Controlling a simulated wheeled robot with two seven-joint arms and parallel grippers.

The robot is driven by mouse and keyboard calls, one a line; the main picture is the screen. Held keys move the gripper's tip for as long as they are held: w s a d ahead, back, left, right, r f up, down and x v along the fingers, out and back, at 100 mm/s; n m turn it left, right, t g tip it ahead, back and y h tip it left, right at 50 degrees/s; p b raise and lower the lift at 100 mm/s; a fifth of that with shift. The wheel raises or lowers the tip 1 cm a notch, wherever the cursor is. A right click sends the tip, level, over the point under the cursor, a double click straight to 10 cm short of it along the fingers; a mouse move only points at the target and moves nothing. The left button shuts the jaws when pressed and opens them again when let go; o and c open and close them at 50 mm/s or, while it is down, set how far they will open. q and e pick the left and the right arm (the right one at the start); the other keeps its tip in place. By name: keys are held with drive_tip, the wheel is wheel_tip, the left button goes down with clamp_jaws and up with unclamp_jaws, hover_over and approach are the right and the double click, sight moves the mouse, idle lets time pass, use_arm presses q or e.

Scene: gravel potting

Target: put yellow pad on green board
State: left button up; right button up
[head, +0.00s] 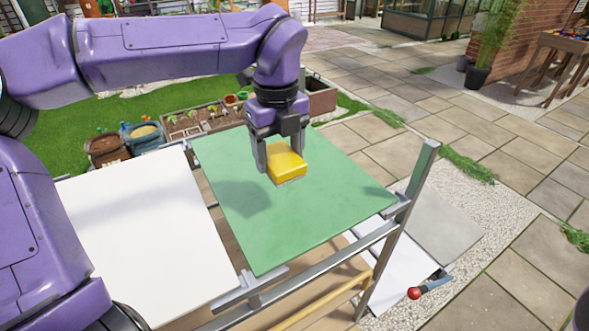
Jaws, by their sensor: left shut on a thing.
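The yellow pad (287,164) is a small block with a pale underside, held between the fingers of my left gripper (283,160). The gripper points down and is shut on the pad. The green board (290,225) is a flat panel lying on a metal frame in the middle of the head view. The pad is over the upper middle part of the board. A shadow lies on the board to the left of the pad; whether the pad touches the surface I cannot tell for sure. My right gripper is not in view.
A white board (145,235) lies left of the green one. A metal post (410,200) rises at the green board's right edge. A red-tipped tool (428,288) lies low at the right. Planters (185,125) stand behind. The rest of the green board is clear.

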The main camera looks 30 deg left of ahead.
use_arm(q)
drive_tip(key=p, duration=0.1)
hover_over(296, 186)
wheel_tip(296, 186, down, 6)
drive_tip(key=shift+f, duration=0.2)
wheel_tip(296, 186, down, 3)
drive_tip(key=shift+d+r, duration=0.1)
drive_tip(key=shift+r, duration=0.05)
drive_tip(key=shift+f, duration=0.3)
drive_tip(key=o, duration=0.9)
drive_tip(key=shift+o, duration=0.2)
wheel_tip(296, 186, up, 12)
drive_tip(key=shift+r, duration=0.15)
